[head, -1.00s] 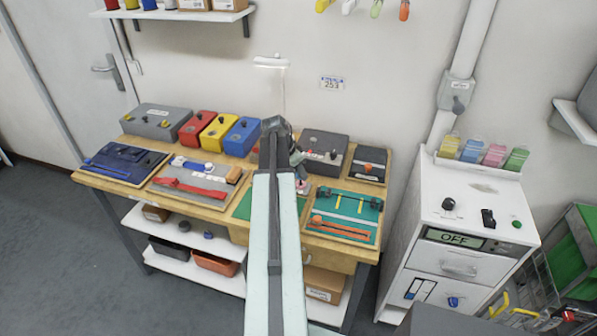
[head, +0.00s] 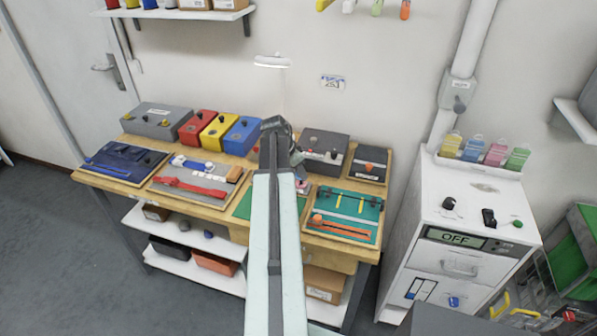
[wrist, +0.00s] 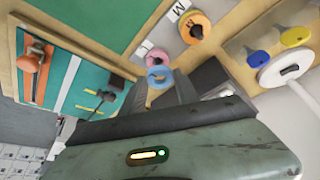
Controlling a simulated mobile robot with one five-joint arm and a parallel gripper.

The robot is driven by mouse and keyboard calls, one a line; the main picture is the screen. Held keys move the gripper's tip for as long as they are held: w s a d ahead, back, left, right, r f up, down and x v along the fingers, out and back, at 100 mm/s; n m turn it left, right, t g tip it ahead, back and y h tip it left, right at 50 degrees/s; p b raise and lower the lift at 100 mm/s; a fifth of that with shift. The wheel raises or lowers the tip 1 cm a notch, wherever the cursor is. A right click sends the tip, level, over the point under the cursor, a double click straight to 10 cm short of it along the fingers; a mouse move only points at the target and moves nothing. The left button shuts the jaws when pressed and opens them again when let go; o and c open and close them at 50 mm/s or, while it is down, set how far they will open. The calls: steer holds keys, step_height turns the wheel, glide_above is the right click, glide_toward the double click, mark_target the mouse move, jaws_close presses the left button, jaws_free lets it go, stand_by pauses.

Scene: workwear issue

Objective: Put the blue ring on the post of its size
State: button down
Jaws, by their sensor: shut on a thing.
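In the wrist view, my gripper (wrist: 162,88) has its two dark fingers close around the blue ring (wrist: 151,76), shut on it. An orange patch shows through the ring's hole. A pink ring (wrist: 157,57) lies just beyond it in the picture. An orange disc with a dark post (wrist: 195,28) stands near a white label marked M. I cannot tell whether the blue ring touches anything below. In the head view, my arm hides most of the gripper and the blue ring.
A green board (head: 345,212) with an orange slider lies right of my arm on the bench. Grey boxes (head: 324,146) stand behind. Red, yellow and blue boxes (head: 218,130) stand at the back left. A white cabinet (head: 462,215) stands to the right.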

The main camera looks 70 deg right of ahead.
steer(key=shift+f+b, duration=0.45)
steer(key=shift+f, duration=0.05)
stand_by(0.3)
steer(key=c, duration=0.8)
jaws_free()
steer(key=shift+c, duration=0.2)
steer(key=shift+o, duration=0.4)
steer(key=o, duration=0.3)
step_height(320, 180, up, 7)
steer(key=p, duration=0.7)
steer(key=shift+r, duration=0.1)
